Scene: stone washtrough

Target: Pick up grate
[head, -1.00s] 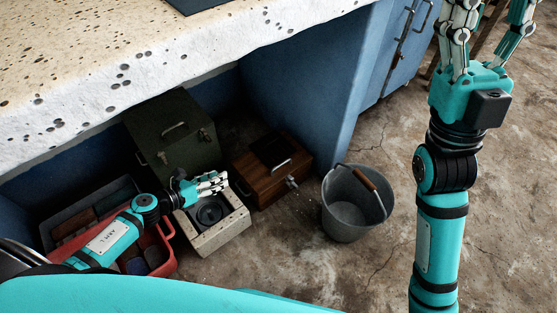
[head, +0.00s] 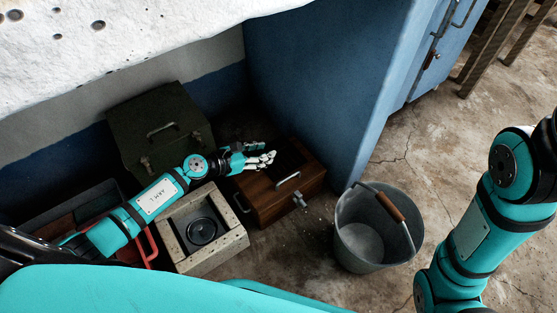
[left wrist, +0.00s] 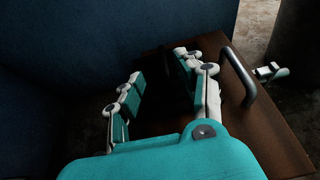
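A dark, flat square piece (head: 293,155), seemingly the grate, lies on top of the wooden box (head: 262,203) under the blue-sided counter. It is too dark to make out slots. My left gripper (head: 268,151) reaches over this box top from the left, with its fingers apart. In the left wrist view the fingers (left wrist: 162,88) are spread above the box, the dark piece showing between them and partly hidden. Nothing is seen held, and I cannot tell whether the fingers touch it. My right gripper is out of view.
A metal handle (head: 288,180) stands on the box's near edge. A stone block with a round black dish (head: 202,230) is to its left, a green case (head: 150,112) behind left. A grey bucket (head: 362,242) stands at right. The counter's white edge (head: 150,35) overhangs.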

